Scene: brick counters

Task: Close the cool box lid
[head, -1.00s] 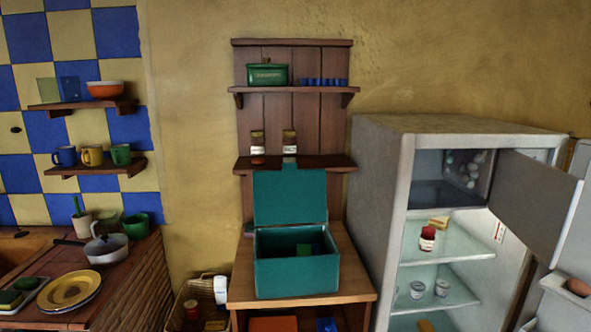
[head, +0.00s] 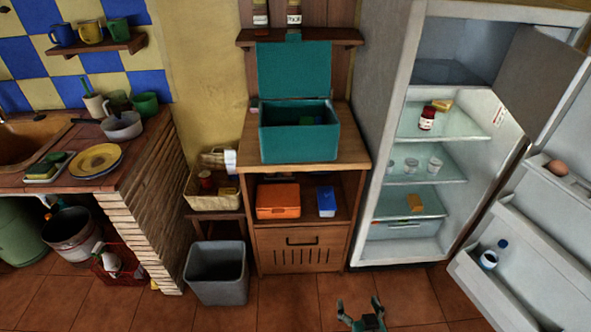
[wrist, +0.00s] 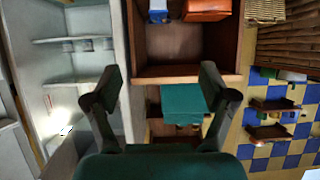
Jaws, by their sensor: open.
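The teal cool box (head: 300,142) stands on top of a wooden cabinet. Its lid (head: 294,69) is open and stands upright at the back, below a wall shelf. A green item and a blue item lie inside the box. My gripper (head: 360,312) shows at the bottom edge of the head view, low in front of the cabinet and well apart from the box. Its fingers are spread and empty. In the wrist view the gripper (wrist: 160,85) is open, and the teal box (wrist: 183,103) appears beyond it, with the picture upside down.
The fridge (head: 385,130) on the right stands with its door (head: 500,265) open. A grey bin (head: 217,275) stands left of the cabinet (head: 303,251). A shelf (head: 300,37) with two jars hangs behind the lid.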

